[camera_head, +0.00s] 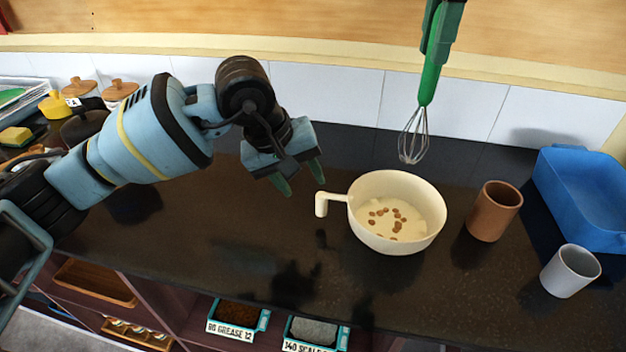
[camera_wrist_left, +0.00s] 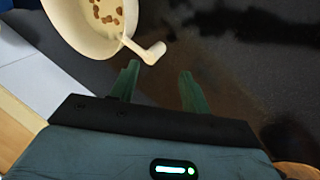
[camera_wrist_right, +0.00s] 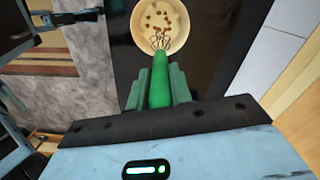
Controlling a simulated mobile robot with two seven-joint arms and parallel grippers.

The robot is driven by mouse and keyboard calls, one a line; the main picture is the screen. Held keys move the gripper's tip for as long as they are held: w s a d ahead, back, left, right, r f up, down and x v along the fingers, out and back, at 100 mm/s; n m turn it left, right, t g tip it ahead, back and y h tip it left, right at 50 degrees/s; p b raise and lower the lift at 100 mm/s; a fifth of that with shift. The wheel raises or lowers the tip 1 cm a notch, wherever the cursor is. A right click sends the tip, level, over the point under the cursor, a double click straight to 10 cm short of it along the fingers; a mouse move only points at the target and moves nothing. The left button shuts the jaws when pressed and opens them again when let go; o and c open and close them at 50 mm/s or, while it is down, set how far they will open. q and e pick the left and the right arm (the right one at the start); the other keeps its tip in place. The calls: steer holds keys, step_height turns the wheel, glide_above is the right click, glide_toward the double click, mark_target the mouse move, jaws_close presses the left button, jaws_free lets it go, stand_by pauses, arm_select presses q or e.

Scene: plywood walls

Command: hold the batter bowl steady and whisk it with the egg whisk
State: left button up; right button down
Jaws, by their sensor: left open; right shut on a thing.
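The cream batter bowl (camera_head: 372,238) stands upright on the dark counter, with pale batter and several brown lumps inside. Its handle (camera_head: 322,205) points left, towards my left gripper (camera_head: 300,184). That gripper is open and empty, above the counter and apart from the handle. In the left wrist view the handle (camera_wrist_left: 148,50) lies just beyond the open fingers (camera_wrist_left: 158,88). My right gripper (camera_wrist_right: 161,85) is shut on the green grip of the egg whisk (camera_head: 431,75). The whisk hangs wires down above the bowl's far rim, clear of the batter.
A brown cup (camera_head: 494,212), a grey cup (camera_head: 570,272) and a blue bin (camera_head: 585,200) stand right of the bowl. Lidded jars (camera_head: 120,90) are at the far left. Labelled trays (camera_head: 238,318) sit below the counter's front edge. The counter left of the bowl is clear.

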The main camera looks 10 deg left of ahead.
mark_target(320, 203)
arm_select(q)
steer(key=w+d+f+m+y, duration=0.1)
steer(key=f+m, duration=0.1)
steer(key=f, duration=0.1)
steer(key=d+f+m+t, duration=0.1)
steer(key=f+m, duration=0.1)
steer(key=f, duration=0.1)
steer(key=w+d+f+m+y, duration=0.1)
steer(key=f+m, duration=0.1)
steer(key=f, duration=0.2)
steer(key=shift+w+d+t+y, duration=0.25)
steer(key=shift+w+t+y, duration=0.05)
steer(key=shift+w+t, duration=0.1)
stand_by(0.3)
steer(key=shift+c, duration=0.5)
jaws_close()
arm_select(e)
steer(key=shift+f, duration=0.1)
